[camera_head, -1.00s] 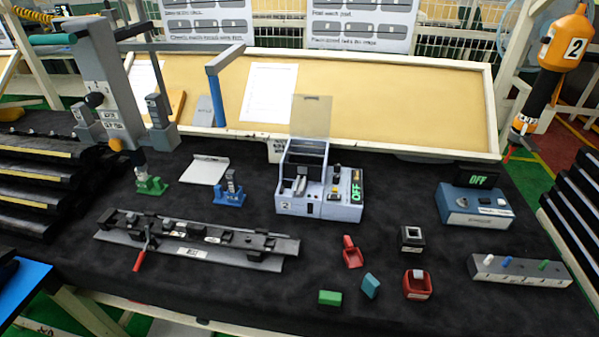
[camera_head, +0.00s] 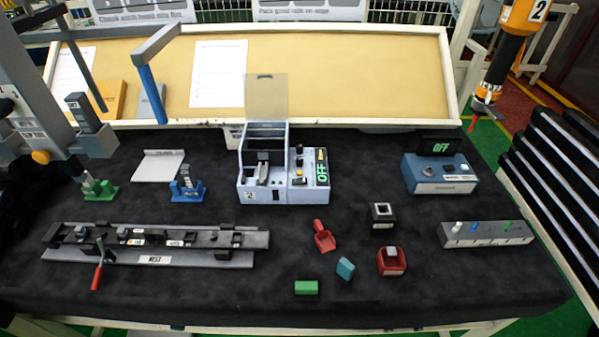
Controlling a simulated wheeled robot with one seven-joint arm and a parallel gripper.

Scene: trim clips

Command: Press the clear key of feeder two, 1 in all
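The feeder (camera_head: 263,188), a pale lilac box with a "2" label on its front left, stands at the back middle of the black mat. Its clear lid (camera_head: 266,97) is raised. A narrow panel on its right side carries small controls, among them a yellow one (camera_head: 299,172). Beside it a display (camera_head: 321,166) reads OFF in green. The key lettering is too small to read, so I cannot tell which key is the clear key. My gripper is not in view.
A grey column device (camera_head: 55,110) stands at the left. A blue-grey box (camera_head: 443,175) with an OFF display is at the right. A long grey nest fixture (camera_head: 150,240), red scoop (camera_head: 324,238) and several small blocks lie in front. An orange tool (camera_head: 515,45) hangs at upper right.

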